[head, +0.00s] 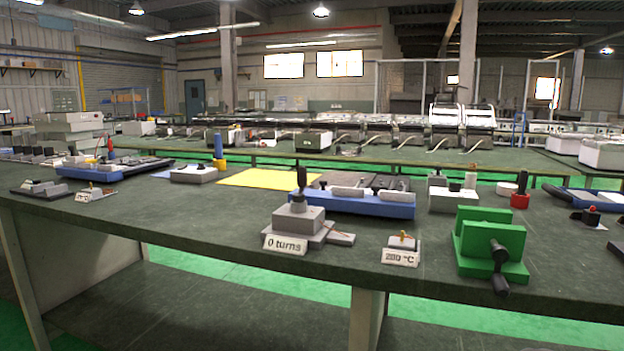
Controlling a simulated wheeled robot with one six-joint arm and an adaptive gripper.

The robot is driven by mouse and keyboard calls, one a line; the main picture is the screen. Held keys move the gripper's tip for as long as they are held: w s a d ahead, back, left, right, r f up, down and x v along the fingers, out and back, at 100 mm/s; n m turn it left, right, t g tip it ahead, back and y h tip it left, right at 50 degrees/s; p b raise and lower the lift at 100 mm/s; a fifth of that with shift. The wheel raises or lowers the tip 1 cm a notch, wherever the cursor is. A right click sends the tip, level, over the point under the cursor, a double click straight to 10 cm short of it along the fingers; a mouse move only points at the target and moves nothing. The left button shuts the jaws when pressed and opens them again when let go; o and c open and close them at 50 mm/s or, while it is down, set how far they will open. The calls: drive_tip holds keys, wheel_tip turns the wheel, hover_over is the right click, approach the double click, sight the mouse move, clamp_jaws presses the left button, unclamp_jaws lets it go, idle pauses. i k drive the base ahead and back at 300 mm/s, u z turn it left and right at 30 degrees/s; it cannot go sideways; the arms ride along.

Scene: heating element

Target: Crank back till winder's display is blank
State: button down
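The winder (298,219) is a grey stepped block near the front edge of the dark green workbench, around the middle of the picture. A dark upright handle (301,181) stands on its top; I cannot tell whether this is its crank. A thin copper-coloured piece shows at its right side. A white tilted display plate (284,244) at its front reads "0 turns", so it is not blank. My gripper is not in view.
Right of the winder are a small block with a "280 °C" plate (400,257) and a green vise (488,245) with a black handle. A blue tray (365,206) lies behind the winder. A yellow sheet (262,178) lies behind it, to the left. The bench front (180,222) left of the winder is clear.

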sight(302, 172)
drive_tip(key=u, duration=3.6)
drive_tip(key=k, duration=1.2)
drive_tip(key=z, duration=1.85)
drive_tip(key=i, duration=0.5)
drive_tip(key=u, duration=0.1)
